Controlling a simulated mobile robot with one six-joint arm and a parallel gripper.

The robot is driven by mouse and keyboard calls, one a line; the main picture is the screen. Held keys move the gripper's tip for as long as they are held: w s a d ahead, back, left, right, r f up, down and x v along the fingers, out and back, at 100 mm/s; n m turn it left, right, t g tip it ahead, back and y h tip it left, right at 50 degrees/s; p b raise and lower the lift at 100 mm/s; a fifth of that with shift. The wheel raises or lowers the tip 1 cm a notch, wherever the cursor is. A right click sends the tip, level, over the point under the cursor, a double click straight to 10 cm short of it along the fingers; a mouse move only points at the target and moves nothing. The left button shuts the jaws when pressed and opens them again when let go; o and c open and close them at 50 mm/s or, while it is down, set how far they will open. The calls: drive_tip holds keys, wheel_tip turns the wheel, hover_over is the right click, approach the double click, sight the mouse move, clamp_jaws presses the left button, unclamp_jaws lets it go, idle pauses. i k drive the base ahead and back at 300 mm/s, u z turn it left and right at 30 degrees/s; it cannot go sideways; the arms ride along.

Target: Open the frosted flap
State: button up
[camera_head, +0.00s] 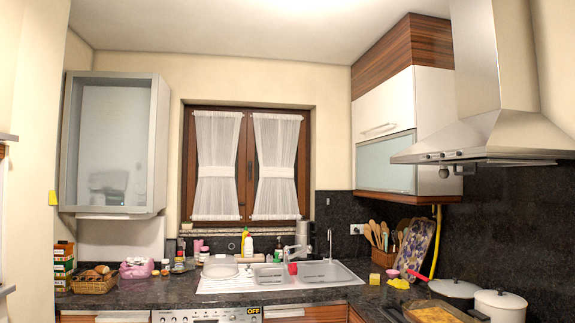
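A frosted glass flap (386,163) in a thin metal frame is on the right wall cabinet, below a white panel (384,108) with a bar handle (379,128). It looks shut, flush with the cabinet front. A second wall cabinet (161,140) hangs at the left; its grey-framed front (108,145) has a hazy pane with faint shapes in it, and also looks shut. A pale strip (115,216) shows at its bottom edge. The picture does not settle which front is meant. My gripper is not in view.
The range hood (490,140) juts out close to the right cabinet. The dark counter below holds a sink (310,273), a bread basket (94,283), a utensil crock, and white pots (499,305) at the right. The wall around the curtained window is clear.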

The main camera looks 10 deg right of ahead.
sight(374, 171)
drive_tip(key=u, duration=0.25)
drive_tip(key=k, duration=1.05)
drive_tip(key=z, duration=1.1)
drive_tip(key=i, duration=1)
drive_tip(key=u, duration=0.05)
drive_tip(key=k, duration=0.4)
drive_tip(key=u, duration=0.95)
drive_tip(key=i, duration=2.05)
drive_tip(key=u, duration=0.35)
